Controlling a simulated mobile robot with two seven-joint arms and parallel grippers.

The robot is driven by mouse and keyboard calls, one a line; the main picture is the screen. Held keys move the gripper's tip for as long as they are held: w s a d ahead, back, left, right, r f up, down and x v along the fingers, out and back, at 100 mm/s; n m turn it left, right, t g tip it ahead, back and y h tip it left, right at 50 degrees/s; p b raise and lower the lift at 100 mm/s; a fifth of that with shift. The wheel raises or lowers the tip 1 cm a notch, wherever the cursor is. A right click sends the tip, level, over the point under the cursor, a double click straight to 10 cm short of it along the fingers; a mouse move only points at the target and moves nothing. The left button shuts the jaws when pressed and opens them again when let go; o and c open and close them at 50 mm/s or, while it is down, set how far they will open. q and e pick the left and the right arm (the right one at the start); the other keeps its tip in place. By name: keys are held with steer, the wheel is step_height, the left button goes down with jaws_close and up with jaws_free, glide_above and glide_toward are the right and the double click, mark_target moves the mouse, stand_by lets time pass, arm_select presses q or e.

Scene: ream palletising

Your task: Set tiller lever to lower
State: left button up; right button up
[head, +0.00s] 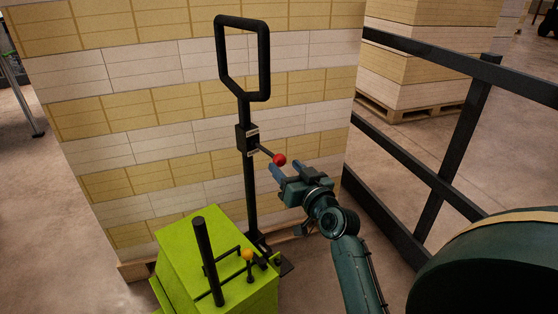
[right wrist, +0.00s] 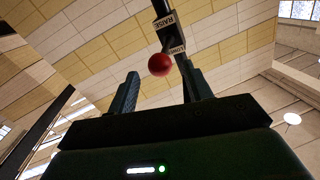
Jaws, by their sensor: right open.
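The tiller is a black post with a loop handle (head: 265,60) on top, upright in front of a stack of reams. A tiller lever with a red ball knob (head: 279,160) sticks out to the right from a small black box (head: 247,138) on the post. In the right wrist view the red knob (right wrist: 160,65) shows near the fingertips, with labels RAISE and LOWER behind it. My right gripper (head: 289,170) is open and empty, just below and right of the knob. Contact cannot be told. My left gripper is not in view.
The green truck body (head: 185,245) with a black post and an orange knob (head: 247,254) stands at the bottom. The wrapped ream stack (head: 150,100) fills the back. A dark railing (head: 440,180) runs along the right, close to my right arm. Open floor lies at the left.

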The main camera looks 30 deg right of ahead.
mark_target(283, 164)
steer(key=shift+w+d, duration=0.2)
steer(key=shift+w, duration=2.05)
jaws_close()
